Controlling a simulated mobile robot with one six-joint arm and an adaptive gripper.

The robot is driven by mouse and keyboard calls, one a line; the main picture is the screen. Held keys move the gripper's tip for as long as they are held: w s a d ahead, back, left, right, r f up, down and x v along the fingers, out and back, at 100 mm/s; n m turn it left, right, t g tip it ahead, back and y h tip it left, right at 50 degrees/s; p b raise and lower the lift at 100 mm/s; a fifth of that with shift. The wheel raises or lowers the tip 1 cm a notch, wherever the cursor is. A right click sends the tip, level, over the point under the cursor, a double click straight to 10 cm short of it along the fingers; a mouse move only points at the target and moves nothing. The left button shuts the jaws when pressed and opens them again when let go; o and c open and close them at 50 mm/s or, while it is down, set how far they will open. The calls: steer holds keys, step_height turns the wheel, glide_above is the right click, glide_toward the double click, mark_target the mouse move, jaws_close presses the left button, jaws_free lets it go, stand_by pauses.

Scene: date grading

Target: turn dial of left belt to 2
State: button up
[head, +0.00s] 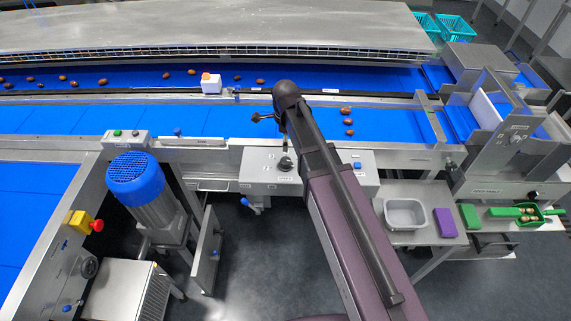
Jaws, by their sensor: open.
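The left belt (30,215) is a wide blue belt at the left edge, in a steel frame. A round black dial (88,267) sits on that frame's side at the lower left; its pointer and numbers are too small to read. Another black dial (286,163) is on the steel control box in the middle, and its setting is also unreadable. My gripper (262,118) is small and dark at the end of my arm, over the middle blue belt. It is open and apart from the lower left dial, up and to its right. My wrist partly hides it.
A red and yellow stop button (84,221) and a blue motor (135,180) stand near the left belt. A grey tub (405,214) and a purple block (445,222) sit at right. Several dates lie on the belts. Open floor shows below the control box.

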mark_target(285, 160)
steer(key=shift+f+b, duration=5)
steer(key=shift+f, duration=0.3)
steer(key=c, duration=1.1)
